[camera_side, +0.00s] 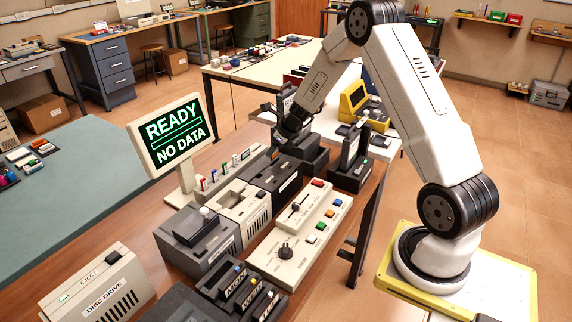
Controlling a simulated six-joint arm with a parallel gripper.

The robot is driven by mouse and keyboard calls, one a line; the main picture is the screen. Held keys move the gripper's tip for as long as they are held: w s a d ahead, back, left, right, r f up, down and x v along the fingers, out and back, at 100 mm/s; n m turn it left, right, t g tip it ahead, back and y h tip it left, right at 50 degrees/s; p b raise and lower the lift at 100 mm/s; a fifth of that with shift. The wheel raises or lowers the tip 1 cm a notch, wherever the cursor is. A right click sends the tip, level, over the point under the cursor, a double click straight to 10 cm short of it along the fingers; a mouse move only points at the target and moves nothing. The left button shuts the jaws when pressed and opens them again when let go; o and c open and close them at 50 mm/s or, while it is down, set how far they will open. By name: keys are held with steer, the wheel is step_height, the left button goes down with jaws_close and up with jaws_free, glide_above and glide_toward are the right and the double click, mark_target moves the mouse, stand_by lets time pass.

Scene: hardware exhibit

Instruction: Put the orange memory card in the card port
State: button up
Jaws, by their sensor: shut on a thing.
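My gripper (284,142) is dark and points down at the back of the brown bench, close to the black modules, at the right end of a rack of small coloured cards (228,170). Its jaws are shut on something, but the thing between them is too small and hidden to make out. I cannot pick out the orange memory card for certain. I cannot tell which device has the card port; a black module (270,184) is just in front of my gripper, and a beige one (240,208) stands before it.
A screen (172,134) reads "READY NO DATA". A grey device with a white knob (200,240), a beige button panel (300,232), black labelled cartridges (240,290) and a disc drive (100,290) fill the bench. A black upright device (352,165) stands at right.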

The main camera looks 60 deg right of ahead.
steer(key=shift+f, duration=0.85)
stand_by(1.3)
steer(key=shift+f, duration=0.55)
steer(key=o, duration=1.3)
steer(key=shift+c, duration=0.2)
steer(key=shift+r, duration=0.1)
step_height(320, 180, up, 8)
stand_by(0.6)
